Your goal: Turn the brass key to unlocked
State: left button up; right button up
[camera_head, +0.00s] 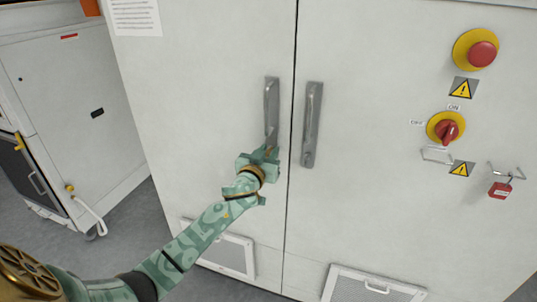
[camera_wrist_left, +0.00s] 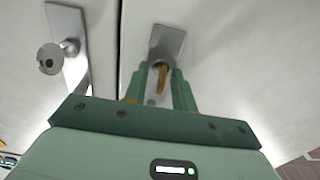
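The brass key (camera_wrist_left: 161,79) sits at the end of a grey metal handle plate (camera_wrist_left: 167,42) in the left wrist view. My left gripper (camera_wrist_left: 161,72) has one green finger on each side of the key, with slim gaps showing between. In the head view my left gripper (camera_head: 264,152) is at the lower end of the left door's handle (camera_head: 271,105) and mostly hides the key. Whether a finger touches the key is too small to tell. My right gripper is not in view.
The right door's handle (camera_head: 312,122) is close beside, across the door seam. A red emergency button (camera_head: 482,53), a red rotary switch (camera_head: 447,130) and a red padlock (camera_head: 500,190) are on the right door. A grey machine (camera_head: 75,110) stands at left.

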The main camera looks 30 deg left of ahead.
pick_arm(q)
grip_shut()
jog(key=shift+m, duration=0.4)
jog(key=m+p, duration=0.1)
jog(key=m, duration=0.1)
jog(key=shift+d+r+m, duration=0.1)
jog(key=shift+m, duration=0.2)
jog(key=m+p, duration=0.1)
jog(key=m, duration=0.2)
jog(key=shift+m, duration=0.3)
jog(key=m, duration=0.3)
jog(key=m+p, duration=0.1)
jog(key=m, duration=0.7)
jog(key=shift+w+d+f+p, duration=0.1)
jog(key=shift+d+f+p, duration=0.1)
jog(key=shift+f+p, duration=0.2)
